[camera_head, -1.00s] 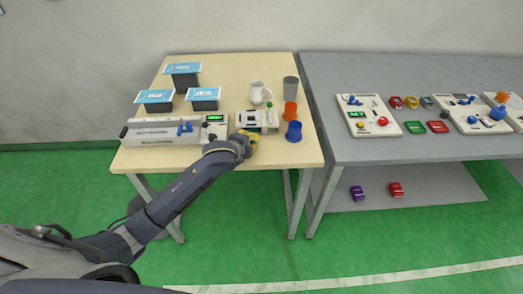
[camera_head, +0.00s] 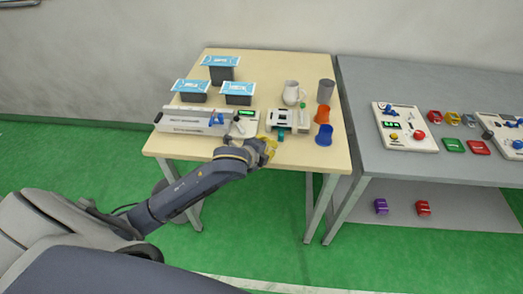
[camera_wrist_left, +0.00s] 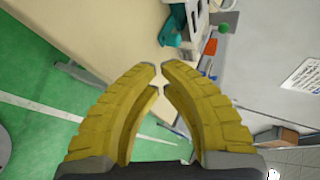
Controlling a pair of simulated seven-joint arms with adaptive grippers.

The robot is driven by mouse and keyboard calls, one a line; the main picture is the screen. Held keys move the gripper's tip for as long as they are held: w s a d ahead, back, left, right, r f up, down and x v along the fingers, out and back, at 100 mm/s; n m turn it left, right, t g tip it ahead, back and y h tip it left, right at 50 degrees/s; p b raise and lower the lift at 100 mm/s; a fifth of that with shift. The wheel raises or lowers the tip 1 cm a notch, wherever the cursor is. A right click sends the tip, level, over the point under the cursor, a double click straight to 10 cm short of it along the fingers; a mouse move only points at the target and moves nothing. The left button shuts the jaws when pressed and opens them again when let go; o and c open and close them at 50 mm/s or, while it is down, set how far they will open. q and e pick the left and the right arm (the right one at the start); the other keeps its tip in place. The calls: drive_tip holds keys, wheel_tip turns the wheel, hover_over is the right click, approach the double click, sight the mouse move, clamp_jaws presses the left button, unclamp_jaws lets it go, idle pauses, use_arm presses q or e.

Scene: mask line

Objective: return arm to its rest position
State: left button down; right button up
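My left gripper (camera_head: 267,147) has yellow fingers and is in front of the pale wooden table's near edge (camera_head: 190,157) in the head view. In the left wrist view, its fingers (camera_wrist_left: 160,74) curve together with their tips almost meeting, and nothing is between them. My left arm reaches in from the lower left. The nearest device is a white one with a teal part (camera_head: 281,131), just beyond the gripper and apart from it. My right gripper is in neither view.
A long grey machine (camera_head: 185,123), several boxes with blue-and-white tops, a white jug (camera_head: 291,92), a grey cup (camera_head: 325,91), an orange cup (camera_head: 322,115) and a blue cup (camera_head: 324,135) stand on the table. A grey table (camera_head: 365,90) with control boards is at right. Green floor is open in front.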

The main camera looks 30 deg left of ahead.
use_arm(q)
drive_tip(key=d+v, duration=0.1)
drive_tip(key=v, duration=0.4)
drive_tip(key=s+a+f+n+g+y, duration=0.3)
drive_tip(key=s+f+n, duration=0.35)
drive_tip(key=s, duration=0.55)
drive_tip(key=s+a+f+n+g+y, duration=0.1)
drive_tip(key=s+a+f+n+y, duration=0.35)
drive_tip(key=s, duration=0.75)
drive_tip(key=s+d+f+n+g+h, duration=0.1)
drive_tip(key=s+d+f+g+h, duration=0.15)
drive_tip(key=f, duration=1.45)
drive_tip(key=s+d+f+n+g+h, duration=0.1)
drive_tip(key=d+f+h, duration=0.15)
drive_tip(key=f, duration=1.55)
drive_tip(key=s+f+n+g, duration=0.2)
drive_tip(key=s+f, duration=1.7)
drive_tip(key=s, duration=0.2)
drive_tip(key=shift+s+n+h, duration=0.2)
drive_tip(key=shift+n+h, duration=0.2)
drive_tip(key=shift+h, duration=0.05)
